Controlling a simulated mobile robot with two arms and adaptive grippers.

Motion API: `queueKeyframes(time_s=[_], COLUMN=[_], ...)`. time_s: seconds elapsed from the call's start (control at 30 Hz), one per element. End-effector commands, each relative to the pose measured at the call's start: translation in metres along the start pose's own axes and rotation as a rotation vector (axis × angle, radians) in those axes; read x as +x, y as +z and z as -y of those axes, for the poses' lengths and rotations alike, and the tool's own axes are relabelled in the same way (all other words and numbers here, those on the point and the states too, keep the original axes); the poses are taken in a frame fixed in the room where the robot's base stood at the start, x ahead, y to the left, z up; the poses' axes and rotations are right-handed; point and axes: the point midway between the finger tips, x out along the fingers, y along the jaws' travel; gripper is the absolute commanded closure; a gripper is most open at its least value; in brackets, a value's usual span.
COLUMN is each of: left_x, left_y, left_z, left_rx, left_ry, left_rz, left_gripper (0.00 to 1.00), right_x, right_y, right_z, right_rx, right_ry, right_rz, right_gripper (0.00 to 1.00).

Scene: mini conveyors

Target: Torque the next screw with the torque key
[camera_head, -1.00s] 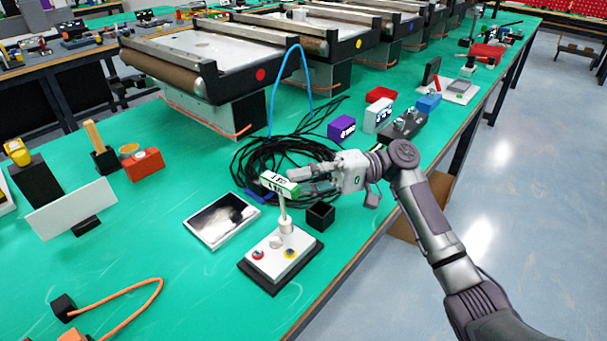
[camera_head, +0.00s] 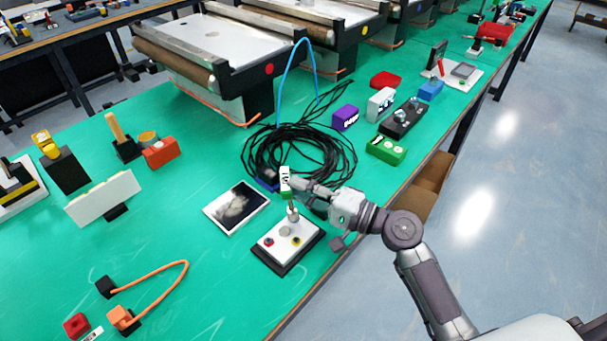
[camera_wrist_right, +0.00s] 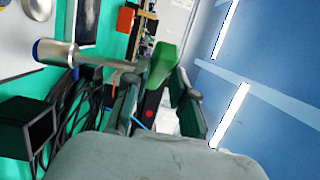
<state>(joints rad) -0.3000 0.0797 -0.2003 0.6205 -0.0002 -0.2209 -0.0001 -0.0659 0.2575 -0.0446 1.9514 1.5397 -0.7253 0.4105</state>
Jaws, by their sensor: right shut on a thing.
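The torque key (camera_head: 286,178) has a white and green handle and a metal shaft. My right gripper (camera_head: 291,188) is shut on its handle, and the key stands upright over the far part of the screw plate (camera_head: 270,253). The white plate sits on a black base and bears a red-marked screw (camera_head: 268,242), a yellow-marked screw (camera_head: 297,241) and a grey round part in its middle. In the right wrist view the green handle (camera_wrist_right: 167,62) lies between the fingers, with the metal shaft pointing to the plate. Whether the key's tip touches a screw cannot be told. My left gripper is not in view.
A small black open box (camera_wrist_right: 28,122) stands beside the plate. Coiled black cables (camera_head: 330,140) lie behind, a framed picture (camera_head: 237,207) to the left. A green block (camera_head: 386,150) and other boxes stand to the right.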

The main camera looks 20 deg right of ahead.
Motion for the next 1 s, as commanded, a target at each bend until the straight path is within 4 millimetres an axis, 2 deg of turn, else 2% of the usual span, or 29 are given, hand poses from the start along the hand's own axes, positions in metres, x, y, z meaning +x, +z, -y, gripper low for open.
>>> queueKeyframes(time_s=[0.03,0.37,0.5,0.7,1.0], left_x=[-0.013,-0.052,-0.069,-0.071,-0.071], left_y=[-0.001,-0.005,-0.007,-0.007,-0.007], left_z=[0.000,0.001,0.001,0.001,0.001], left_rx=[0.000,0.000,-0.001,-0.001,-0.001], left_ry=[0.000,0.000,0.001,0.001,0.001], left_rz=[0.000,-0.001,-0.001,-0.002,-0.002], left_gripper=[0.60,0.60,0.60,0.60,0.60], right_x=[-0.001,-0.001,-0.002,-0.002,-0.003], right_y=[0.005,0.016,0.023,0.028,0.028], right_z=[0.001,0.001,0.001,-0.004,-0.005], right_rx=[0.009,0.004,0.001,-0.012,-0.014], right_ry=[0.009,0.010,0.011,0.010,0.011], right_rz=[-0.036,-0.345,-0.523,-0.722,-0.745], right_gripper=[1.00,1.00,1.00,1.00,1.00])
